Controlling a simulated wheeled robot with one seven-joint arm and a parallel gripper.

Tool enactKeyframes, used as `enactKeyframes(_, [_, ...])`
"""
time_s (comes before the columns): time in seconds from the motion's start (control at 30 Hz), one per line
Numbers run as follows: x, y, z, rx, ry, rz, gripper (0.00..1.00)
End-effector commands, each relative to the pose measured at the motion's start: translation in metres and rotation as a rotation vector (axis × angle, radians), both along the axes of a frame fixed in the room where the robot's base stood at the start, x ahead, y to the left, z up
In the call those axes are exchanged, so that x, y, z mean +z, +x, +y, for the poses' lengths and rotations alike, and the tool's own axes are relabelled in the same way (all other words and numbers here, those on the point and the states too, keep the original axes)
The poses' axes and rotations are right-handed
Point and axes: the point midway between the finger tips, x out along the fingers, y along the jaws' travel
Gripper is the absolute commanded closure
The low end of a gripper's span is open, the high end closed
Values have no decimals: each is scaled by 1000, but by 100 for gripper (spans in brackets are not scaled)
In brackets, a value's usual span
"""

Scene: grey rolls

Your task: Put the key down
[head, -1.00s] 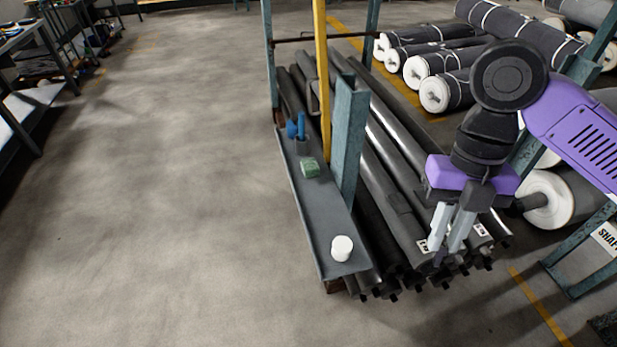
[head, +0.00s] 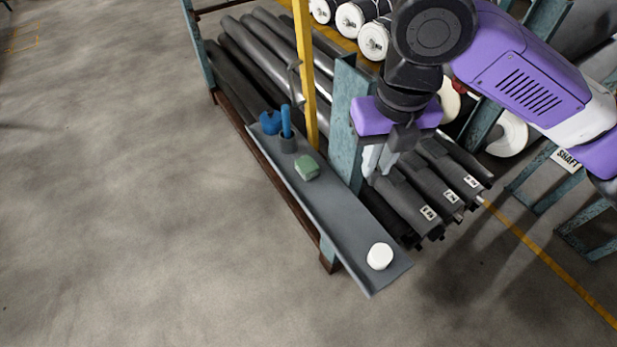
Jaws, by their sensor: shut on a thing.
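My gripper (head: 378,160) hangs fingers down over the ends of the dark rolls, to the right of the blue-green post. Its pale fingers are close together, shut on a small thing. I take this to be the key, though I cannot make out its shape at the fingertips. No other key can be made out. The long grey shelf (head: 340,215) runs along the rack's side, to the left of and below my gripper. On it are a white round thing (head: 380,256) near the front end, a green block (head: 307,169), a dark cup (head: 289,145) holding a blue stick, and a blue tool (head: 270,122).
A blue-green post (head: 347,120) and a yellow post (head: 305,70) rise beside the shelf. A grey hook-like thing (head: 294,78) is at the yellow post. Labelled shafts (head: 430,190) lie under my gripper. The shelf between green block and white thing is bare. Floor at left is clear.

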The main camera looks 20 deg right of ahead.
Motion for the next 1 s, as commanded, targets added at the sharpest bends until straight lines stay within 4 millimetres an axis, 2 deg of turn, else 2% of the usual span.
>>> enactKeyframes(0.17, [-7,0,0,-1,1,0,100])
enactKeyframes(0.27, [-24,-1,0,-1,0,2,100])
enactKeyframes(0.7, [-128,-1,0,-3,1,2,100])
enactKeyframes(0.83, [-148,0,0,-1,1,1,100])
enactKeyframes(1.0, [-159,0,0,-1,0,0,100])
